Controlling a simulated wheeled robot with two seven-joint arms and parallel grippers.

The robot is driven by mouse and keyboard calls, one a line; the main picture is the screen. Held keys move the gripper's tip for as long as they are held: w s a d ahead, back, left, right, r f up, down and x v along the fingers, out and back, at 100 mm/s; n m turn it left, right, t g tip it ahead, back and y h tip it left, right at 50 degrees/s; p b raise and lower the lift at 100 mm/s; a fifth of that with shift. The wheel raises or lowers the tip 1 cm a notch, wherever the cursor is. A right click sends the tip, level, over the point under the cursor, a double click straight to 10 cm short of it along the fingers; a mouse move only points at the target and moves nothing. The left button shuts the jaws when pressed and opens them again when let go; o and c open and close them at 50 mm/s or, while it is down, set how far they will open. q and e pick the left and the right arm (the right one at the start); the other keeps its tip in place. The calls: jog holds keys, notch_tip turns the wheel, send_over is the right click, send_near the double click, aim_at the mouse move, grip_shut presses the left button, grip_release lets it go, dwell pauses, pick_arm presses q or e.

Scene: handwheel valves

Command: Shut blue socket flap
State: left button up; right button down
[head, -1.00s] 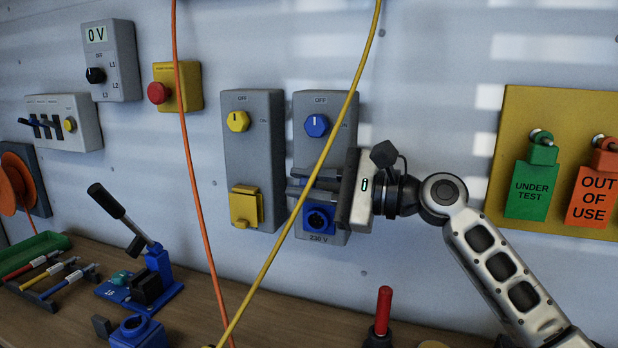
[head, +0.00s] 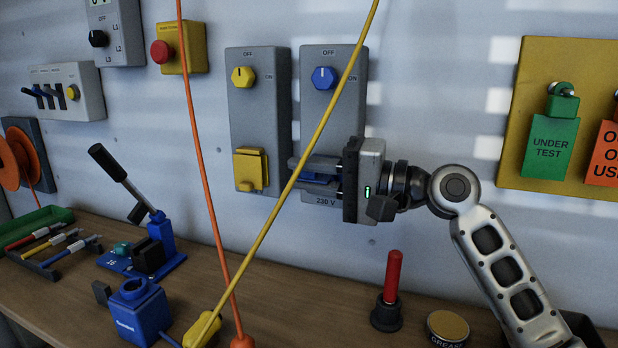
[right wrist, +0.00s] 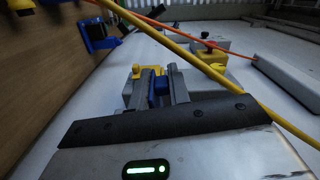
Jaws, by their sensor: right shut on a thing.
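The blue socket flap (head: 317,178) is on the lower part of the right grey switch box (head: 318,112), which has a blue knob (head: 324,78) and a 230 V label. My right gripper (head: 302,174) reaches in from the right, its fingers one above the other, shut on the blue flap. In the right wrist view the blue flap (right wrist: 160,88) shows between the two fingers (right wrist: 161,87). The flap looks lowered over the socket, whose round opening is hidden. The fingers hide whether it is fully seated. My left gripper is not in view.
A yellow cable (head: 322,125) and an orange cable (head: 203,160) hang in front of the wall. The left box has a yellow flap (head: 250,170). Below, the bench (head: 290,290) holds a red-handled tool (head: 392,280), a grease tin (head: 447,328) and a blue socket block (head: 140,308).

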pick_arm(q)
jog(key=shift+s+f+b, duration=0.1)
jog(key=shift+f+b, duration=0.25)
jog(key=shift+b, duration=0.25)
pick_arm(e)
jog(key=shift+w+d+f+n, duration=0.1)
jog(key=shift+f+n, duration=0.3)
jog(key=shift+n, duration=0.5)
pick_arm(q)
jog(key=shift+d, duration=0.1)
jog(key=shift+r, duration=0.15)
pick_arm(e)
jog(key=c, duration=1.4)
grip_release()
jog(key=shift+f, duration=0.1)
jog(key=b+v, duration=0.1)
jog(key=v, duration=0.6)
jog(key=shift+d, duration=0.1)
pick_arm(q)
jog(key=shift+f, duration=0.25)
pick_arm(e)
jog(key=shift+d, duration=0.15)
